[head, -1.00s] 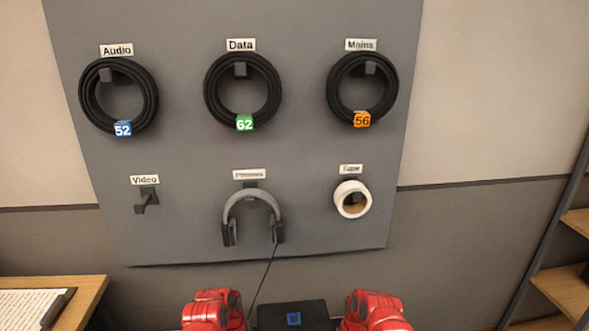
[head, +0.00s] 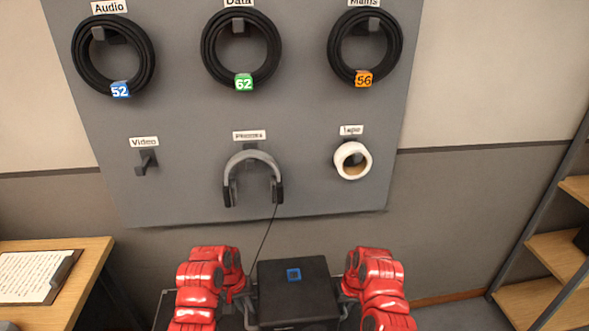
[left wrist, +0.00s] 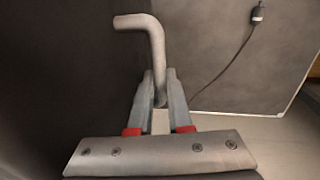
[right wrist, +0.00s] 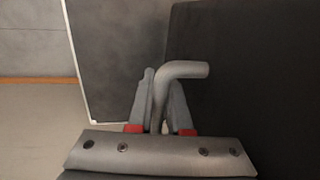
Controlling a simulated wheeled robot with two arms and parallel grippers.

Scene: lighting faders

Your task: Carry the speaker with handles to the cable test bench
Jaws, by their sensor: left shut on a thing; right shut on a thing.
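The speaker (head: 298,292) is a black box with a blue square mark on top, low in the middle of the head view. My left gripper (head: 246,292) is at its left side. In the left wrist view its fingers (left wrist: 160,88) are shut on a bent grey handle (left wrist: 152,40). My right gripper (head: 344,290) is at the other side. In the right wrist view its fingers (right wrist: 160,90) are shut on the matching handle (right wrist: 187,69). What is beneath the speaker is hidden. I cannot identify the cable test bench in these views.
A grey wall board (head: 310,120) ahead holds cable coils, headphones (head: 253,165) with a hanging cord, and a tape roll (head: 352,160). A wooden table (head: 95,255) with a clipboard (head: 38,277) stands at left. A wooden shelf unit (head: 560,252) stands at right.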

